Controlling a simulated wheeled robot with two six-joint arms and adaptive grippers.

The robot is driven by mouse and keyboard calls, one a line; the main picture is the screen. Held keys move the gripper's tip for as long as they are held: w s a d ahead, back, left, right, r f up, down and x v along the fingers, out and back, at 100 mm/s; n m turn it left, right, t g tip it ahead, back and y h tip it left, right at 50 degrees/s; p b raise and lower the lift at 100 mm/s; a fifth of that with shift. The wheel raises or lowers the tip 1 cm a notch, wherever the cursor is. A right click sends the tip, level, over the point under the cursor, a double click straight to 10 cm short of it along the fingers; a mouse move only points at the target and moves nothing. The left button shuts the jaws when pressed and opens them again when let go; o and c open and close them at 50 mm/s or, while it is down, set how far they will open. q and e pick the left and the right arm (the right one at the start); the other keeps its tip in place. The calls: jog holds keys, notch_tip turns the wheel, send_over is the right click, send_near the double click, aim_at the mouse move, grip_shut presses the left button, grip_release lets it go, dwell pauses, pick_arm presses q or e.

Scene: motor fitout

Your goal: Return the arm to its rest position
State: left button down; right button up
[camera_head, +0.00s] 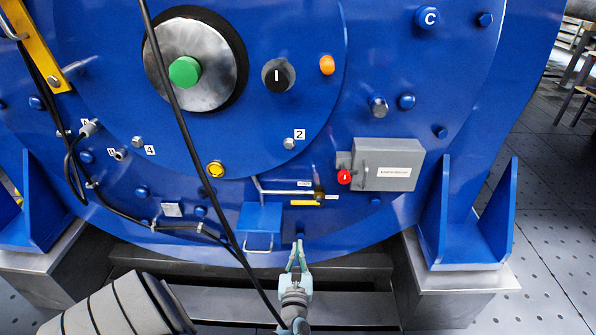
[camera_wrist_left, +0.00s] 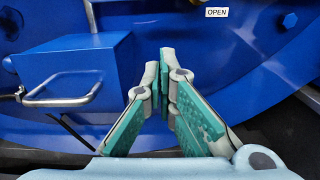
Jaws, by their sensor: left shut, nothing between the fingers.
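My left gripper (camera_head: 300,244) reaches up from the bottom middle of the head view, in front of the lower part of the big blue motor housing (camera_head: 330,215). In the left wrist view the green-padded fingers of this gripper (camera_wrist_left: 164,62) come together at the tips with nothing between them. The tips point at the blue housing wall; whether they touch it I cannot tell. My right gripper is in neither view.
A blue box (camera_head: 260,218) with a metal handle (camera_wrist_left: 60,100) is left of my gripper. A black cable (camera_head: 200,165) hangs across the housing. A grey box (camera_head: 390,165) with a red knob (camera_head: 344,177) is up right. Blue brackets (camera_head: 465,240) stand at both sides.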

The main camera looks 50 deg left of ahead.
pick_arm(q)
jog(key=shift+s+d, duration=0.45)
jog(key=shift+s, duration=0.05)
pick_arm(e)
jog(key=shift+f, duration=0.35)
